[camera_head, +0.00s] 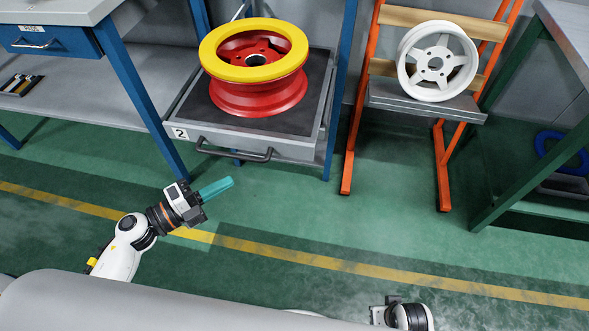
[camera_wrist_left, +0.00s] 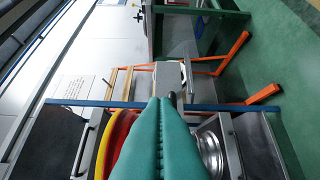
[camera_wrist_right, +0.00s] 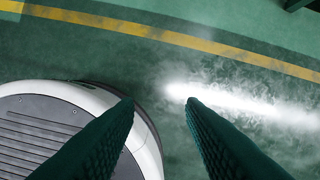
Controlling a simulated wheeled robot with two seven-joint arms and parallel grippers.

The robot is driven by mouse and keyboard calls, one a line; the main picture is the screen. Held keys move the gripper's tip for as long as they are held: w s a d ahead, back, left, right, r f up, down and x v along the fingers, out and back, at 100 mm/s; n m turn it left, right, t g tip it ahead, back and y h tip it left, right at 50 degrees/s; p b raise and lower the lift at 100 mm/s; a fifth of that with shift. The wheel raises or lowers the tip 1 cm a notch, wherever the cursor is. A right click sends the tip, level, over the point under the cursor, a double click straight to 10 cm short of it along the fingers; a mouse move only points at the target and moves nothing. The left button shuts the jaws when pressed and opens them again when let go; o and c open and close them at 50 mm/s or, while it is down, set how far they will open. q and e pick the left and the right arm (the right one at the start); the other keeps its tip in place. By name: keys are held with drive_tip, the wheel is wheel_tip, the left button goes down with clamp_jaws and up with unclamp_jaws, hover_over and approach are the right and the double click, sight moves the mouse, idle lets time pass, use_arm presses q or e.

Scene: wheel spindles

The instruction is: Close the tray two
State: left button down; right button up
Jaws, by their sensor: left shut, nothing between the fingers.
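Tray two (camera_head: 190,129) is a grey drawer with a "2" label and a dark mat, standing pulled out from the blue-framed rack. Its dark bar handle (camera_head: 234,154) runs along the front. A red wheel with a yellow rim (camera_head: 258,75) lies on the tray; it also shows in the left wrist view (camera_wrist_left: 104,150). My left gripper (camera_head: 229,182) has its teal fingers together and empty, in front of and below the handle, apart from it in the head view. My right gripper (camera_wrist_right: 160,101) has its fingers apart with only floor between them; its fingers are hidden in the head view.
A blue drawer (camera_head: 50,41) sits under the bench at the left. An orange stand (camera_head: 358,110) with a white wheel (camera_head: 438,61) is right of the rack. A green-framed table (camera_head: 515,130) stands at the far right. The floor before the tray is clear.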

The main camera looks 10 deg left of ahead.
use_arm(q)
approach(283, 144)
drive_tip(key=shift+m+g, duration=0.3)
drive_tip(key=shift+m, duration=0.1)
drive_tip(key=x, duration=0.5)
drive_tip(key=shift+s+d, duration=0.2)
drive_tip(key=shift+w, duration=0.6)
use_arm(e)
drive_tip(key=shift+w+r, duration=0.2)
drive_tip(key=shift+r, duration=0.5)
